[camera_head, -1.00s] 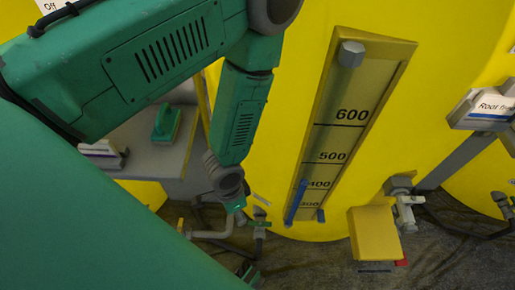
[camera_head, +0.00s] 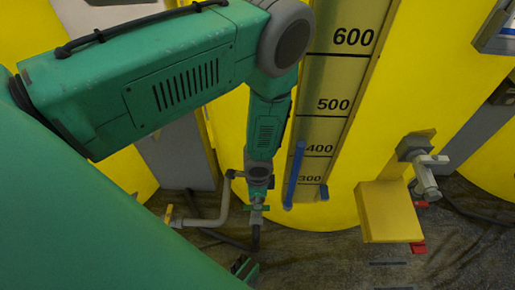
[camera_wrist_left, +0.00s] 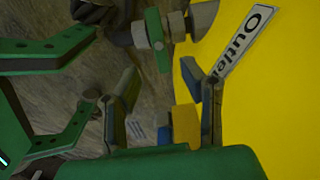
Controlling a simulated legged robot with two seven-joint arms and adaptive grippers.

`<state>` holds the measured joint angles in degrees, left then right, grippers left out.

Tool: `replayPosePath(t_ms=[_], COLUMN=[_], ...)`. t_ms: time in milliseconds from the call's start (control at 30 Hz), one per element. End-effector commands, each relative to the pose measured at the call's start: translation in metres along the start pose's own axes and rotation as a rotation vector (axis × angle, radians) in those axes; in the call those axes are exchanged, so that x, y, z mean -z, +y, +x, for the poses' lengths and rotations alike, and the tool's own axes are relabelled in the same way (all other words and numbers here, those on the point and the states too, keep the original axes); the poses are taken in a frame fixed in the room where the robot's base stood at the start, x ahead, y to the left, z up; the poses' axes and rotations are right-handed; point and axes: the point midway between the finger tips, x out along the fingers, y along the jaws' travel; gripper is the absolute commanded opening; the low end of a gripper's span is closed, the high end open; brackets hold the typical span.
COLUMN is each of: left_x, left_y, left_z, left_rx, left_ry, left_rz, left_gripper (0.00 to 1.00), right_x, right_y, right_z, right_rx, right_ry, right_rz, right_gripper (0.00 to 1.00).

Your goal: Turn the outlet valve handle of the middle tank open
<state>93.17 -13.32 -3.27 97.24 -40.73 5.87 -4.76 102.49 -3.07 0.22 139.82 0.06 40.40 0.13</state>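The middle yellow tank (camera_head: 215,100) carries a level scale in the head view. My left gripper (camera_wrist_left: 172,85) is open in the wrist view, its two fingers spread with nothing between the tips. In the head view it hangs low beside the tank's grey pipework (camera_head: 225,215), small and partly hidden. A grey valve with a green handle (camera_wrist_left: 155,40) lies beyond its fingertips, apart from them, beside the "Outlet" label (camera_wrist_left: 242,42) on the tank. My right gripper (camera_wrist_left: 92,70) appears open at the left of the wrist view; in the head view only a green end shows low down.
A yellow box (camera_head: 390,210) with red parts and a pale valve (camera_head: 427,180) stand out right of the scale. A blue bar (camera_head: 295,175) sits on the scale. Hoses lie on the dark floor (camera_head: 330,250). Another yellow tank (camera_head: 490,150) is at right.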

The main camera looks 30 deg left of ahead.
Motion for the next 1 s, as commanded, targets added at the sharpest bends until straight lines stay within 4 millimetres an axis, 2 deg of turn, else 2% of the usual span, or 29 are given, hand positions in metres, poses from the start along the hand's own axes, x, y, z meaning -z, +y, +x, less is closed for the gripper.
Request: replayPosePath(t_ms=[33, 100, 300, 467, 767, 800, 867, 1000], left_x=[-0.002, -0.003, -0.003, -0.003, -0.002, -0.002, -0.002, -0.003], left_y=[0.002, 0.002, 0.001, 0.001, 0.001, 0.001, 0.001, 0.001], left_z=[0.018, 0.033, 0.060, 0.069, 0.069, 0.069, 0.069, 0.069], left_rx=[-0.005, -0.006, -0.005, -0.003, -0.003, -0.003, -0.003, -0.004], left_ry=[-0.003, -0.002, 0.001, -0.001, 0.000, 0.000, 0.000, 0.000], left_rz=[0.002, 0.002, 0.000, 0.000, 0.000, 0.000, 0.000, 0.000], left_gripper=[0.36, 0.36, 0.36, 0.36, 0.36, 0.22, 0.01, 0.00], right_x=[-0.001, -0.001, -0.002, -0.002, -0.002, -0.002, -0.002, -0.002], right_y=[0.000, 0.000, -0.001, -0.001, -0.001, -0.001, -0.001, -0.001], right_z=[0.009, 0.015, 0.028, 0.031, 0.030, 0.030, 0.030, 0.030], right_rx=[0.000, 0.000, 0.001, 0.001, 0.001, 0.001, 0.001, 0.001], right_ry=[0.000, 0.000, 0.000, 0.000, 0.000, 0.000, 0.000, 0.000], right_rz=[0.000, -0.001, -0.002, -0.002, -0.001, -0.001, -0.001, -0.001], right_gripper=[0.00, 0.00, 0.00, 0.00, 0.00, 0.00, 0.00, 0.00])
